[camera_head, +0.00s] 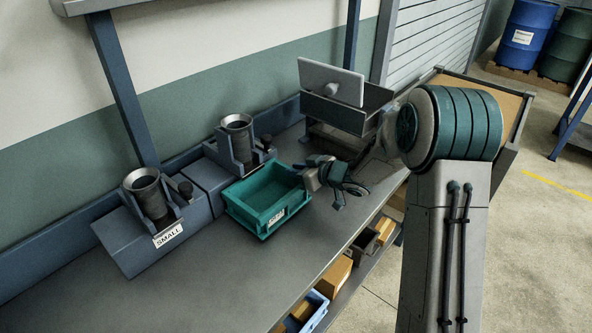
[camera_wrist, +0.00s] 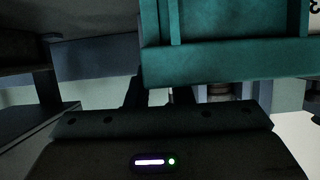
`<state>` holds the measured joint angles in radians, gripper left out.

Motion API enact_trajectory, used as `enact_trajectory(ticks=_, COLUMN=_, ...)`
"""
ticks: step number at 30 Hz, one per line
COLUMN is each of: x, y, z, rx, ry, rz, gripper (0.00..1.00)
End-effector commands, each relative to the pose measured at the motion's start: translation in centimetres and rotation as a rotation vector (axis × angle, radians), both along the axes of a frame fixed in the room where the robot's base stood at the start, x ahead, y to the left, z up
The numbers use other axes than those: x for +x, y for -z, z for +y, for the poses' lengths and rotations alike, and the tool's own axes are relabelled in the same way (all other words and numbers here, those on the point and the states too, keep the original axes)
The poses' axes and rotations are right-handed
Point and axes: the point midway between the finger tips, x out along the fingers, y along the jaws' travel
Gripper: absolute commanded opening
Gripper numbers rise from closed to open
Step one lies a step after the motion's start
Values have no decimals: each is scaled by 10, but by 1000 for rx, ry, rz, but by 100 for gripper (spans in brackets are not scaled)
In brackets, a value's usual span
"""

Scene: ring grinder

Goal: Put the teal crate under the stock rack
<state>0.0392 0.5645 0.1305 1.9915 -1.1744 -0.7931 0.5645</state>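The teal crate (camera_head: 262,222) stands on the grey bench, empty, with a white label on its near side. My gripper (camera_head: 314,176) is at the crate's right end, close to its rim. In the wrist view the crate (camera_wrist: 225,62) fills the upper right, and the dark fingers (camera_wrist: 149,95) show beside its lower left corner. I cannot tell whether they touch or grip its wall. A grey raised tray (camera_head: 335,115) with a pale upright plate stands farther along the bench, behind my gripper. It may be the stock rack. My arm hides part of it and the space beneath.
Two grinder-like units with round cups stand along the back, one labelled SMALL (camera_head: 150,200), the other (camera_head: 237,140) just behind the crate. A blue post (camera_head: 122,90) rises behind them. A lower shelf holds boxes (camera_head: 335,276). The bench's front left is clear.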

Motion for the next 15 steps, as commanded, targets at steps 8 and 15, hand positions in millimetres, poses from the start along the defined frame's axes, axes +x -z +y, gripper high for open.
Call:
enact_trajectory(ticks=8, x=-1, y=-1, z=2, rx=0, ry=-3, rz=0, gripper=35)
enact_trajectory(ticks=15, x=-9, y=-10, z=-10, rx=-1, ry=-2, rz=-2, gripper=35)
